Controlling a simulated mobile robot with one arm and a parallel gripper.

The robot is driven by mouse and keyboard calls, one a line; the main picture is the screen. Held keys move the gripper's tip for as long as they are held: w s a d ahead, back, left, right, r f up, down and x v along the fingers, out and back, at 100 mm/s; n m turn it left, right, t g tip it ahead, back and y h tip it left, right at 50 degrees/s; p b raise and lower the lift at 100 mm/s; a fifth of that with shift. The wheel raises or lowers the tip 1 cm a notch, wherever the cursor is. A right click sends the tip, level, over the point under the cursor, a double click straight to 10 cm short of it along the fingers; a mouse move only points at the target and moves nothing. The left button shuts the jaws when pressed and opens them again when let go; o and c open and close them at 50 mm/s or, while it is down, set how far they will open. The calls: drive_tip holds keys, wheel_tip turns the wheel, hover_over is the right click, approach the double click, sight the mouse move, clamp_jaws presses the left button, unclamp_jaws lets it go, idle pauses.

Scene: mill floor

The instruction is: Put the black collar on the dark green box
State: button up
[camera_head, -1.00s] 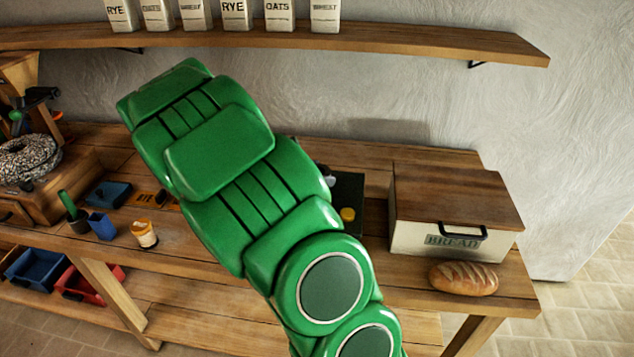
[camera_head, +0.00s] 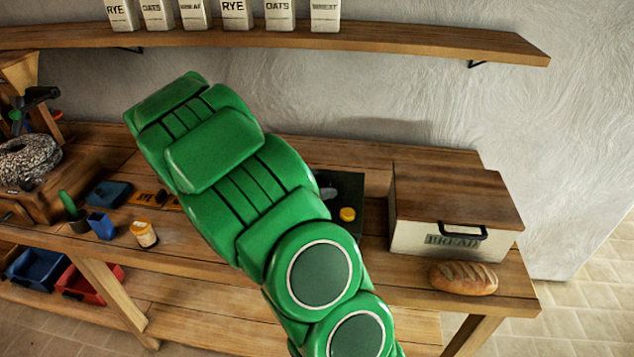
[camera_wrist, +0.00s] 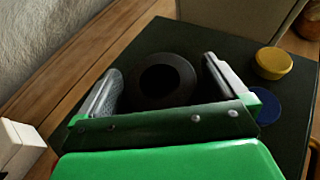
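The dark green box (camera_wrist: 222,42) fills much of the wrist view, its flat top showing; in the head view it (camera_head: 351,188) is partly hidden behind my arm. The black collar (camera_wrist: 165,101), a thick dark ring with a round hole, is over the box top in the wrist view and appears to rest on it. My gripper (camera_wrist: 164,68) is open, one finger at each side of the collar, with narrow gaps showing. The lower edge of the collar is close to the gripper body. In the head view the collar is hidden.
A yellow round piece (camera_wrist: 272,63) and a blue round piece (camera_wrist: 266,106) are on the box right of my gripper. The bread bin (camera_head: 440,232) and a loaf (camera_head: 463,278) stand to the right. An orange-white jar (camera_head: 144,234) is left on the bench.

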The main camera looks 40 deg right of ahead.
drive_tip(key=shift+r, duration=0.2)
drive_tip(key=v, duration=1.2)
